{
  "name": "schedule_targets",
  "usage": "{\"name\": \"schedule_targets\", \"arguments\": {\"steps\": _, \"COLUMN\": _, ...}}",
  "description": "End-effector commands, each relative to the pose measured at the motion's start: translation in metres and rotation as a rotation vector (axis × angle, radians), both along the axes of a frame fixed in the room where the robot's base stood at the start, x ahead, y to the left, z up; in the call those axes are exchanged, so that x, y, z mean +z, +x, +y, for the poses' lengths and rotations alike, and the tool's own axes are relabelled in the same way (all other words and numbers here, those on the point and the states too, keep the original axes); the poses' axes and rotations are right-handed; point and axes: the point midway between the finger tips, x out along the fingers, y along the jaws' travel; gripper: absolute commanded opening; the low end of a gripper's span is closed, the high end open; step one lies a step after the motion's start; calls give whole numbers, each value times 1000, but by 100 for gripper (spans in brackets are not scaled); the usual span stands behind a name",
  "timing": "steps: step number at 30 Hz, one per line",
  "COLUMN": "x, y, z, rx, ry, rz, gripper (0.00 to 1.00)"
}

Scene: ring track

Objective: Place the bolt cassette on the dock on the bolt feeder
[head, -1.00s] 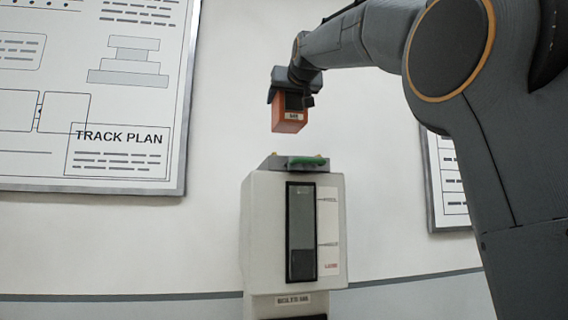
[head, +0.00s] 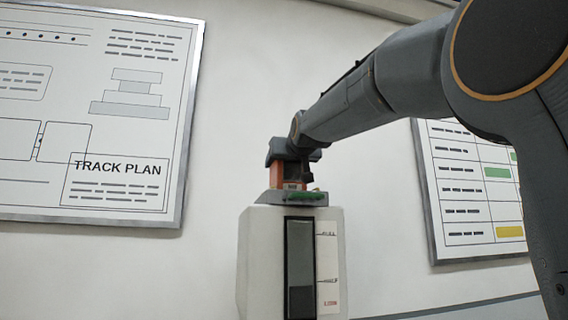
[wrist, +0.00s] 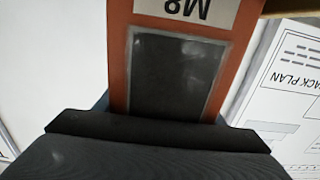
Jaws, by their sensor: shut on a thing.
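The bolt cassette (head: 277,178) is an orange block low on top of the bolt feeder (head: 260,265). My gripper (head: 291,160) is above it and shut on it. The cassette's lower end is at the grey dock (head: 282,198), partly behind the dock's front edge with a green strip; I cannot tell whether it is fully seated. In the wrist view the cassette (wrist: 175,75) shows a dark window and a white M8 label, and my gripper's dark finger (wrist: 160,130) lies across its near end.
The feeder's front has a dark window (head: 300,265) and a white strip marked FULL and HALF. A track plan board (head: 90,110) hangs on the wall to the left, and a chart board (head: 470,190) to the right behind my arm.

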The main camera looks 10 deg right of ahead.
Motion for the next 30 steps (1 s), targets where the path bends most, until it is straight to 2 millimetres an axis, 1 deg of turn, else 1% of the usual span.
{"name": "schedule_targets", "arguments": {"steps": 1, "x": 3, "y": -1, "z": 0, "rx": 0, "ry": 0, "rz": -5, "gripper": 17}}
{"name": "schedule_targets", "arguments": {"steps": 8, "x": 0, "y": -1, "z": 0, "rx": 0, "ry": 0, "rz": -5, "gripper": 17}}
{"name": "schedule_targets", "arguments": {"steps": 9, "x": -2, "y": 0, "z": 0, "rx": 0, "ry": 0, "rz": -1, "gripper": 64}}
{"name": "schedule_targets", "arguments": {"steps": 11, "x": -2, "y": 0, "z": 0, "rx": 0, "ry": 0, "rz": -1, "gripper": 74}}
{"name": "schedule_targets", "arguments": {"steps": 12, "x": -2, "y": 0, "z": 0, "rx": 0, "ry": 0, "rz": -1, "gripper": 81}}
{"name": "schedule_targets", "arguments": {"steps": 21, "x": -1, "y": 0, "z": 0, "rx": 0, "ry": 0, "rz": -1, "gripper": 81}}
{"name": "schedule_targets", "arguments": {"steps": 24, "x": 2, "y": 0, "z": 0, "rx": 0, "ry": 0, "rz": -1, "gripper": 81}}
{"name": "schedule_targets", "arguments": {"steps": 28, "x": 2, "y": -17, "z": 0, "rx": 0, "ry": 0, "rz": -5, "gripper": 81}}
{"name": "schedule_targets", "arguments": {"steps": 30, "x": 1, "y": -30, "z": 0, "rx": 0, "ry": 0, "rz": -5, "gripper": 81}}
